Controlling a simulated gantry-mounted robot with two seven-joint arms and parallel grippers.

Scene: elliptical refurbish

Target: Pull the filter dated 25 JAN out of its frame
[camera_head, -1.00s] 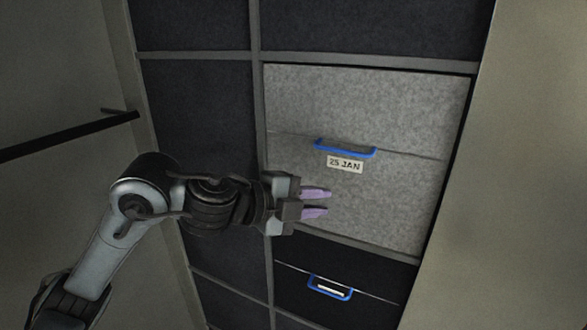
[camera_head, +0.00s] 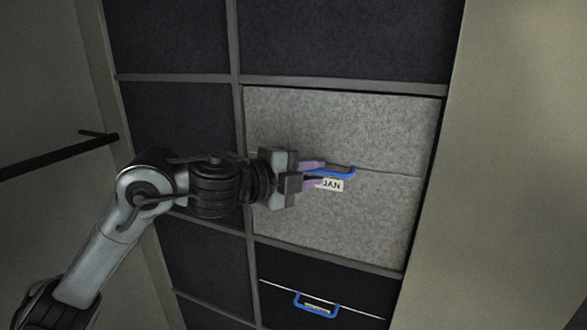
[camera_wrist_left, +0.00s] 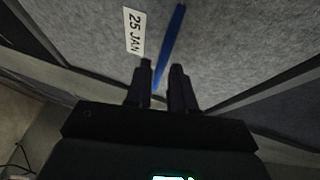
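The light grey filter (camera_head: 375,215) sits in its frame in the right column of the filter wall. Its blue handle (camera_head: 345,171) runs across its middle, with the 25 JAN label (camera_head: 333,185) just below, partly hidden by a finger. My left gripper (camera_head: 314,173) is open, its purple fingers at the left end of the handle. In the left wrist view the two fingertips (camera_wrist_left: 161,72) stand apart with the blue handle (camera_wrist_left: 171,42) lined up between them; whether they touch it I cannot tell. The label (camera_wrist_left: 134,32) lies beside it. My right gripper is not in view.
Dark filters fill the other frames, one below with its own blue handle (camera_head: 316,304). Grey frame bars (camera_head: 340,81) divide them. A beige wall (camera_head: 515,180) closes the right side, and a black bar (camera_head: 60,155) juts in at the left.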

